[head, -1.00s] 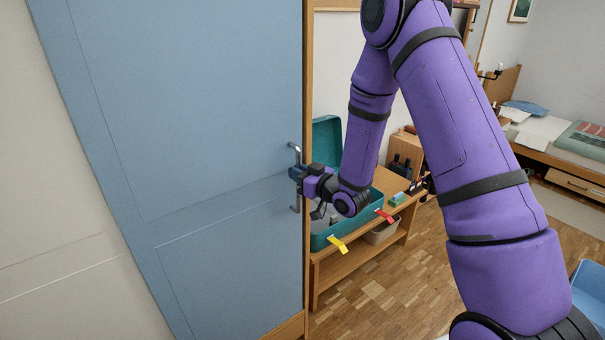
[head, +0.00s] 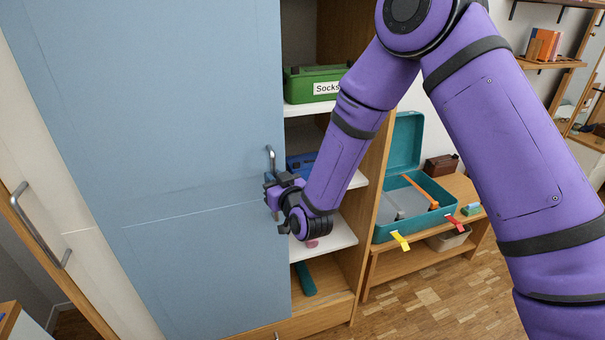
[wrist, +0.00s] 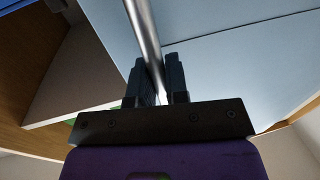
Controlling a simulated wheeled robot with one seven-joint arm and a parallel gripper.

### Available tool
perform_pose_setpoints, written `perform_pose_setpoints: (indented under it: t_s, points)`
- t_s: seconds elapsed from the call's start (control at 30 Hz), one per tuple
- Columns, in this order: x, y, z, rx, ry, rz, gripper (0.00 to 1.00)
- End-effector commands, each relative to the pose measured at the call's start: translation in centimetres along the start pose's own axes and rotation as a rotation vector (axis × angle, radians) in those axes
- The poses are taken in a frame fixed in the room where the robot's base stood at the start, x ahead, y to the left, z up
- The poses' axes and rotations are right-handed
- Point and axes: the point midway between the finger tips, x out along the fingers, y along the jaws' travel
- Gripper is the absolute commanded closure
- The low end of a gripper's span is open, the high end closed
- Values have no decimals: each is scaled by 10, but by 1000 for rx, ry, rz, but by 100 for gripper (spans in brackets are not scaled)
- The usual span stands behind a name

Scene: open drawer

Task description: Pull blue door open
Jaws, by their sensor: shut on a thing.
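The blue door (head: 170,130) stands partly open in the head view, with cabinet shelves showing past its right edge. Its metal handle (head: 271,157) is a vertical bar near that edge. My gripper (head: 272,190) is shut on the handle, and the arm covers part of the bar. In the wrist view the handle (wrist: 143,30) runs down between the two dark fingers of my gripper (wrist: 160,82). The door's face (wrist: 235,60) fills the right side of that view.
Inside the cabinet, a green box labelled "Socks" (head: 314,84) and a blue box (head: 300,163) sit on shelves. A teal open case (head: 415,205) stands on a wooden bench at the right. A white door with a handle (head: 40,225) is at the left. Wooden floor shows at lower right.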

Motion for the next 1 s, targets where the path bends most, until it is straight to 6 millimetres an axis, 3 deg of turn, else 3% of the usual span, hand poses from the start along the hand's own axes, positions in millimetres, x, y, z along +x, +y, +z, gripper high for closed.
perform_pose_setpoints:
  t_s: [0.1,0.23,0.7,0.73,0.8,0.83,1.0]
  points:
    - [3,-21,1,1,-2,-4,100]
    - [5,-32,1,1,-3,-3,100]
    - [7,-36,1,0,-3,-1,100]
    - [7,-36,1,0,-3,-1,81]
    - [7,-36,1,0,-3,0,65]
    - [7,-36,1,0,-2,0,61]
    - [7,-36,1,0,-1,0,61]
